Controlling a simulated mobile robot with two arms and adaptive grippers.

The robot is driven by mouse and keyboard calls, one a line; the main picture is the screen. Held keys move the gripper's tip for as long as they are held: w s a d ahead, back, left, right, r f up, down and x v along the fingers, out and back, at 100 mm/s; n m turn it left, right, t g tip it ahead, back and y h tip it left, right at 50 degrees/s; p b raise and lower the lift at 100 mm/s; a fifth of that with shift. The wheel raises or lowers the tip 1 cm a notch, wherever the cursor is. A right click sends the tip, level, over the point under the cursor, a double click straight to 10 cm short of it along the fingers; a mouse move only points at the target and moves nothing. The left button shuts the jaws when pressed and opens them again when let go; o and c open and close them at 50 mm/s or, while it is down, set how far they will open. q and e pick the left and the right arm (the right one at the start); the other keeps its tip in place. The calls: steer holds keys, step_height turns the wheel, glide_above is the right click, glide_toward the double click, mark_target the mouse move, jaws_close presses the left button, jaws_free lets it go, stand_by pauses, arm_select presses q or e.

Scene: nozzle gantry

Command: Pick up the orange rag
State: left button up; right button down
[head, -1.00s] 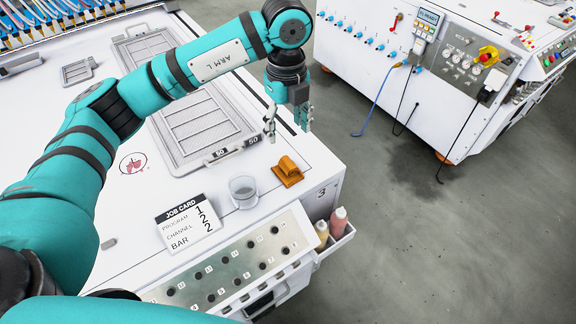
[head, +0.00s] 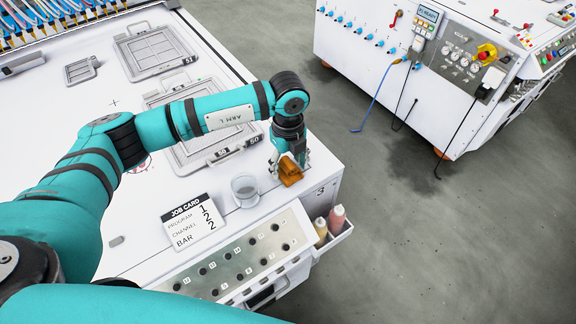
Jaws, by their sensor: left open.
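The orange rag (head: 290,172) lies folded on the white machine top, near its right front corner. My left gripper (head: 289,163) has come down over the rag, with its fingers around the rag's far part. The fingers are open, and a fingertip shows on each side of the rag. Contact between fingers and rag cannot be made out. My right gripper is not in view.
A clear cup (head: 245,190) stands just left of the rag, and a job card (head: 193,221) lies further left. Framed trays (head: 160,48) lie behind. Two bottles (head: 336,218) sit in a side holder below the corner.

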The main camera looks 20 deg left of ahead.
mark_target(288, 162)
arm_select(q)
steer(key=shift+c, duration=0.4)
steer(key=c, duration=1.1)
steer(key=shift+r, duration=0.15)
steer(key=shift+c, duration=0.2)
step_height(288, 162, up, 10)
steer(key=shift+f+b, duration=0.1)
steer(key=shift+b, duration=0.95)
